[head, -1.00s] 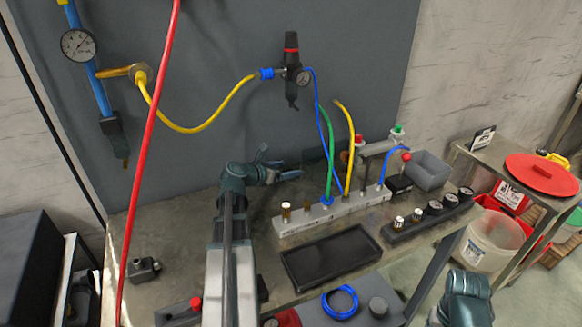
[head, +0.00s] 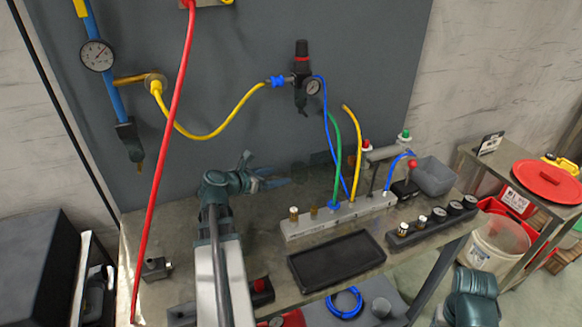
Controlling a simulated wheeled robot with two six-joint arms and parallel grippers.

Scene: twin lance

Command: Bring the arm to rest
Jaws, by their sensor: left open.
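My left arm comes in from the bottom, left of the middle, and reaches over the workbench (head: 190,235). Its gripper (head: 268,168) is open, one finger angled up and the other pointing right. Nothing shows between the fingers. It is in front of the grey back panel (head: 220,60) and left of the grey manifold block (head: 320,222), apart from it. Part of my right arm (head: 472,290) shows at the lower right, but its gripper is out of view.
Blue, green and yellow hoses rise from the manifold. A red hose (head: 165,150) hangs at the left of my left arm. A black tray (head: 337,261) and a knob strip (head: 430,225) lie on the bench. A side table with a red lid (head: 545,180) stands right.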

